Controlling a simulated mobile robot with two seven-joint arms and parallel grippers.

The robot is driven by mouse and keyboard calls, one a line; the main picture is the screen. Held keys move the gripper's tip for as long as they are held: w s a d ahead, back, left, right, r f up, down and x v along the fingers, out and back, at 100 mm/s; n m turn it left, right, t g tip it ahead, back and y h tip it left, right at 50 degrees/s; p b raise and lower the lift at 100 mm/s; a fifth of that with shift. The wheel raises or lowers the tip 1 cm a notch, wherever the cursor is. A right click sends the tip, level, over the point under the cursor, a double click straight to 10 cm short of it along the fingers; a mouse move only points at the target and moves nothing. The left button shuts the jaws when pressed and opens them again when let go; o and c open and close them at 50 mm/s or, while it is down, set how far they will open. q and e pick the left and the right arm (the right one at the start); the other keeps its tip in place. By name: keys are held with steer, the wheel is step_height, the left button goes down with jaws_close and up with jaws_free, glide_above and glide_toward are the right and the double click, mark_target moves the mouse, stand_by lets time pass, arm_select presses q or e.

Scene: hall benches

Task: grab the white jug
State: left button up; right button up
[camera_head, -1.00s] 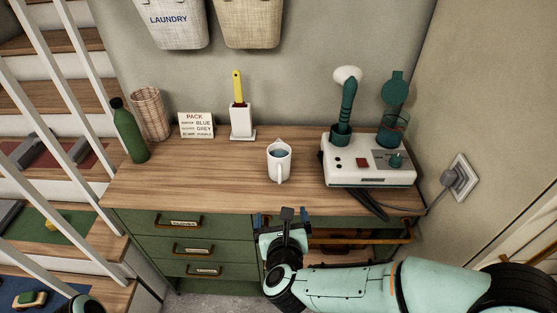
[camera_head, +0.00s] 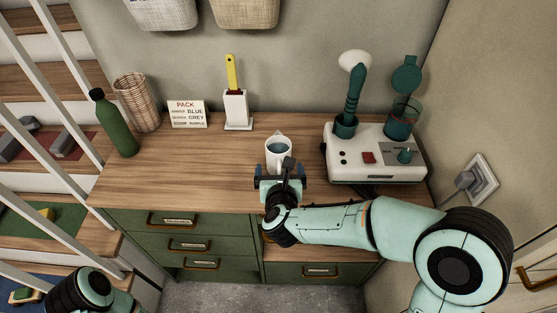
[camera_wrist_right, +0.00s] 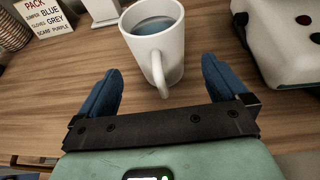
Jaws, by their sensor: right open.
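The white jug (camera_head: 274,154) stands upright on the wooden bench top (camera_head: 175,165) and holds bluish liquid. My right gripper (camera_head: 280,169) is open and empty at the near side of the jug. In the right wrist view, the jug (camera_wrist_right: 158,50) is just ahead of the two blue fingers, with its handle facing the gripper. The fingers point to either side of it, and the gap between them (camera_wrist_right: 159,76) lines up with the handle. My left arm shows at the bottom left, but its gripper is out of view.
A white appliance (camera_head: 370,166) with green parts stands right of the jug. A white holder (camera_head: 236,108) with a yellow-handled tool, a sign (camera_head: 187,114), a wicker basket (camera_head: 140,103) and a green bottle (camera_head: 117,128) are to the left. Bench space left of the jug is clear.

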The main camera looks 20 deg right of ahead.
mark_target(277, 147)
steer(key=x, duration=0.5)
steer(key=shift+f+p, duration=0.1)
steer(key=shift+p, duration=0.3)
steer(key=c, duration=1.2)
steer(key=shift+c, duration=0.2)
steer(key=shift+r, duration=0.3)
